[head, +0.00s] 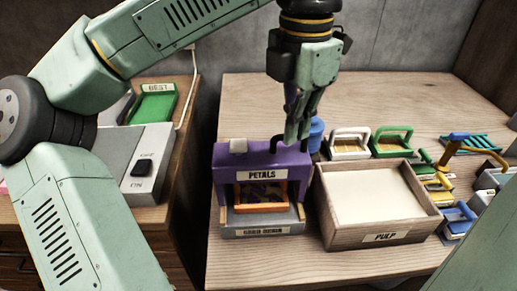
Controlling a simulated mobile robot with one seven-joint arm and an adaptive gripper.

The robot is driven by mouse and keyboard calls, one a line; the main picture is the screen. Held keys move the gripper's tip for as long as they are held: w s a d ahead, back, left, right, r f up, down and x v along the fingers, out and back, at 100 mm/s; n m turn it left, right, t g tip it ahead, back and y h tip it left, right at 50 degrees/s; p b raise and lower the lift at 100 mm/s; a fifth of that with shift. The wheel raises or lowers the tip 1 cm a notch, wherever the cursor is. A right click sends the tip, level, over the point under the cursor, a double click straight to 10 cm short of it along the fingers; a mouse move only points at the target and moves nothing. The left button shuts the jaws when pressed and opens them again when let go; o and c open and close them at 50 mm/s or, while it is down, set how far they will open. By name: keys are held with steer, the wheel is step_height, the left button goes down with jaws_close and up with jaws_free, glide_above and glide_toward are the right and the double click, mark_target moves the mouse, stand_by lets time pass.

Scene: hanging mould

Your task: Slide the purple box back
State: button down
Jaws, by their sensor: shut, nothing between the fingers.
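The purple box (240,158), labelled "PETALS", stands at the left of the wooden table, on or over a grey base with a second label on its front. An orange frame (262,193) shows in its front opening, with dark contents behind it. My gripper (293,138) points down at the box's right rear corner, its fingers shut and empty. It overlaps a dark hook-like part on top of the box. I cannot tell whether it touches the box.
A wooden tray labelled "PULP" (427,216) stands right of the box. Behind it are a white-handled frame (348,143), a green-handled frame (391,141) and a blue item (316,133). Coloured tools crowd the right. A switch box (147,165) is on the left cabinet. The table behind is clear.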

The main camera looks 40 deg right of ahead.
mark_target(290, 156)
steer(key=shift+f, duration=0.15)
steer(key=shift+f+b, duration=1.5)
steer(key=shift+f, duration=0.65)
steer(key=shift+w+d+r+p, duration=0.15)
steer(key=shift+w+d+p, duration=0.25)
steer(key=shift+w, duration=0.2)
steer(key=w+d+p, duration=0.6)
steer(key=w, duration=0.4)
steer(key=shift+w+d+r+p, duration=0.3)
steer(key=shift+w+r+p, duration=0.05)
steer(key=shift+r+p, duration=0.1)
